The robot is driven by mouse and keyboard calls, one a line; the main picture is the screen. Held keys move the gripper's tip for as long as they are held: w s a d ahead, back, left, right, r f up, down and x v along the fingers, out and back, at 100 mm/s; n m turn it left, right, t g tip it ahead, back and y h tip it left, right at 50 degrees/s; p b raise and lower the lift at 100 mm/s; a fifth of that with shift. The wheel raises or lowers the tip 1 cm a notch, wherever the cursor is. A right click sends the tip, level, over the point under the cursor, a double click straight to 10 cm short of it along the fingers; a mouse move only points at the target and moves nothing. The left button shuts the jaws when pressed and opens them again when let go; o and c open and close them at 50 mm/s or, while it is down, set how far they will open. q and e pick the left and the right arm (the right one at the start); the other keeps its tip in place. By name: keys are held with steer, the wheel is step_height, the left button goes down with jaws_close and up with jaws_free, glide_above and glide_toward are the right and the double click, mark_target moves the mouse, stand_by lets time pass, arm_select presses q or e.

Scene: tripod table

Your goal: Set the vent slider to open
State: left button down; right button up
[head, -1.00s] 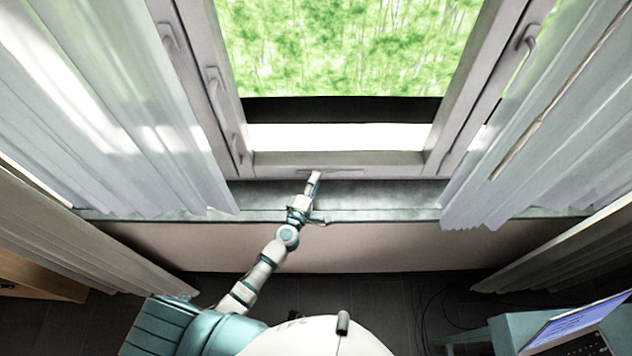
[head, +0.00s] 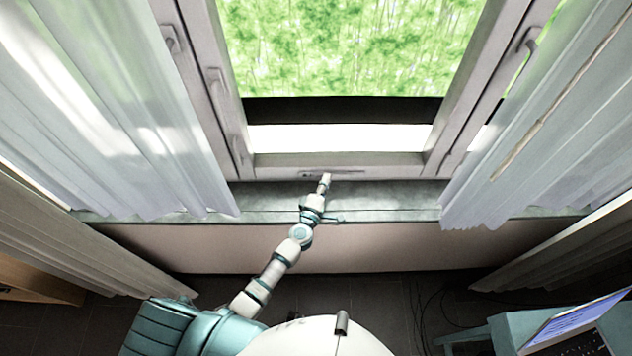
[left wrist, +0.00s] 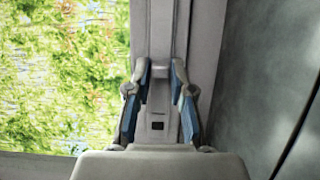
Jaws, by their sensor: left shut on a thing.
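The vent slider is a small light-grey knob (left wrist: 159,88) on a narrow grey strip along the window's lower frame. In the head view, the slider's strip (head: 309,175) shows left of my gripper, and the knob itself is hidden. A small dark square (left wrist: 157,126) shows on the strip behind the knob. My right gripper is not in view.
The window frame (head: 350,160) stands ahead, with handles on its side posts. A stone sill (head: 390,200) runs below it. White curtains hang at the left (head: 130,130) and right (head: 530,130). A laptop (head: 580,325) is at the lower right.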

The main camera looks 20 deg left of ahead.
mark_target(345, 176)
arm_select(q)
steer(key=d, duration=0.3)
steer(key=w+d, duration=0.1)
steer(key=shift+d+f, duration=0.2)
steer(key=shift+f, duration=0.05)
steer(key=shift+d, duration=0.35)
steer(key=c, duration=1.1)
jaws_free()
steer(key=shift+w+d, duration=0.15)
steer(key=shift+r, duration=0.1)
steer(key=s, duration=0.3)
steer(key=s+a, duration=0.1)
steer(key=s, duration=0.6)
steer(key=shift+s+a, duration=0.25)
steer(key=shift+s, duration=0.1)
steer(key=shift+s+d, duration=0.15)
steer(key=shift+s, duration=0.45)
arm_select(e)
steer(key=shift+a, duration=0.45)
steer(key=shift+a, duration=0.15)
